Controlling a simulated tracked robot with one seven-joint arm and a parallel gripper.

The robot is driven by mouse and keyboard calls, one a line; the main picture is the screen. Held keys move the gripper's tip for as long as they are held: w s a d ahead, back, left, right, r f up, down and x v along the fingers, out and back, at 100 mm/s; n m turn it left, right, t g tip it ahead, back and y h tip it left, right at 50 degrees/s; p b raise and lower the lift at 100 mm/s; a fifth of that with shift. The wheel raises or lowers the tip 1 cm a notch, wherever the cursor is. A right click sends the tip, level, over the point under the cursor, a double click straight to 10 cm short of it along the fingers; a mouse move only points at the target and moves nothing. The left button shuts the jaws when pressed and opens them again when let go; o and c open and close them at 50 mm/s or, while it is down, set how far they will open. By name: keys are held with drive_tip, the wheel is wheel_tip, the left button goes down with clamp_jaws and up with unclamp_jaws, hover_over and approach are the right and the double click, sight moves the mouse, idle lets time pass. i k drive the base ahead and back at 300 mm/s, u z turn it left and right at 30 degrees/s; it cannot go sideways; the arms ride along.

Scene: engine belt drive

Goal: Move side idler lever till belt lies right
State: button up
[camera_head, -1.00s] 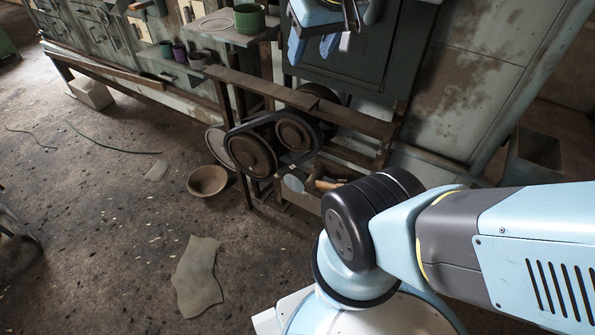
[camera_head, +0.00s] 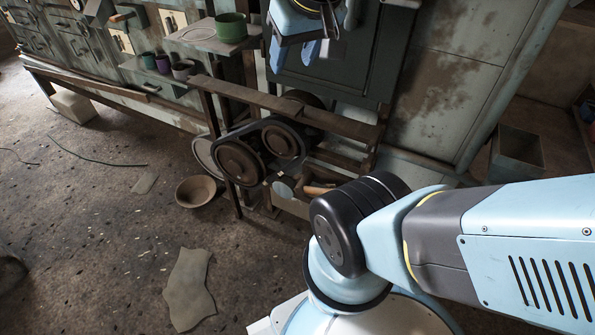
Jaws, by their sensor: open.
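The belt drive stands low on a wooden frame in the middle of the head view. A dark belt (camera_head: 259,127) runs around two brown pulleys, a left one (camera_head: 238,161) and a right one (camera_head: 281,142). I cannot make out the side idler lever for certain; a tan handle-like piece (camera_head: 318,190) and a small grey disc (camera_head: 284,189) show below the pulleys, partly behind my arm. My gripper (camera_head: 294,53) is at the top edge, with two blue fingers apart, pointing down. It looks empty and appears above the drive in the picture, touching nothing visible.
A wooden beam (camera_head: 285,107) crosses above the pulleys. A shelf (camera_head: 205,38) with a green pot (camera_head: 231,27) is at upper left. A brown bowl (camera_head: 196,191) and a flat grey sheet (camera_head: 188,290) lie on the floor. Floor at left is mostly open.

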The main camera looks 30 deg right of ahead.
sight(284, 187)
drive_tip(key=u, duration=0.4)
drive_tip(key=k, duration=1.7)
drive_tip(key=z, duration=0.55)
drive_tip(key=i, duration=1)
drive_tip(key=u, duration=0.05)
